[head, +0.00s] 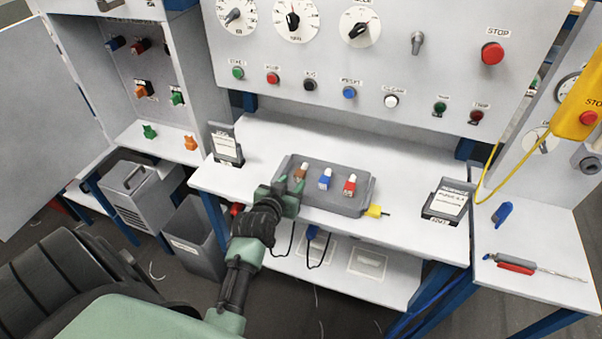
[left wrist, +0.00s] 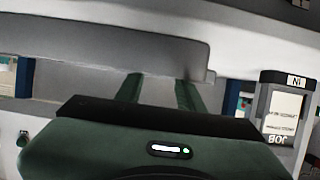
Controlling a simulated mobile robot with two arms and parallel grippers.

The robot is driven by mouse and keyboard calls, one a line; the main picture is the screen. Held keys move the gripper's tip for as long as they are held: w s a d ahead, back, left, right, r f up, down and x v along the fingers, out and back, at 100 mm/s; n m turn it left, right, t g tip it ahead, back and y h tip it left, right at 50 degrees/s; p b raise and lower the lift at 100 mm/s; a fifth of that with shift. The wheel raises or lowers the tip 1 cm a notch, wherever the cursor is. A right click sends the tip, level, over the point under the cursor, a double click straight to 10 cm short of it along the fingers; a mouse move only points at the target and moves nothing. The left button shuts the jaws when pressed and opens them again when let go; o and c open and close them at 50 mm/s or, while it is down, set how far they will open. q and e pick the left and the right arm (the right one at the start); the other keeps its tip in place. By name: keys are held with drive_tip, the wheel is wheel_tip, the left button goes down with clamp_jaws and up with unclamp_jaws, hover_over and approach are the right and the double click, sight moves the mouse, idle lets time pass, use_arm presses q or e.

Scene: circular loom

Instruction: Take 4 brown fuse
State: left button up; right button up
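A brown fuse (head: 300,173) with a white part on it stands at the left end of the grey tray (head: 335,200) on the white bench. A blue fuse (head: 325,182) and a red fuse (head: 349,187) stand beside it in the same tray. My left gripper (head: 288,189) is at the tray's left end, just left of and nearer than the brown fuse. In the left wrist view its two fingers (left wrist: 158,92) are apart with nothing visible between them. The fuses cannot be made out in that view. My right gripper is not in view.
Card holders stand left (head: 227,148) and right (head: 444,203) on the bench. A yellow-handled tool (head: 375,211) lies by the tray's right corner. A control panel (head: 330,60) rises behind. A cabinet at left has green (head: 150,131) and orange (head: 191,143) pieces on its shelf.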

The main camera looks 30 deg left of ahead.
sight(298, 176)
use_arm(q)
drive_tip(key=x, duration=0.6)
drive_tip(key=shift+w+a+f, duration=0.1)
drive_tip(key=shift+w, duration=0.15)
drive_tip(key=shift+s, duration=0.1)
drive_tip(key=shift+c, duration=0.4)
clamp_jaws()
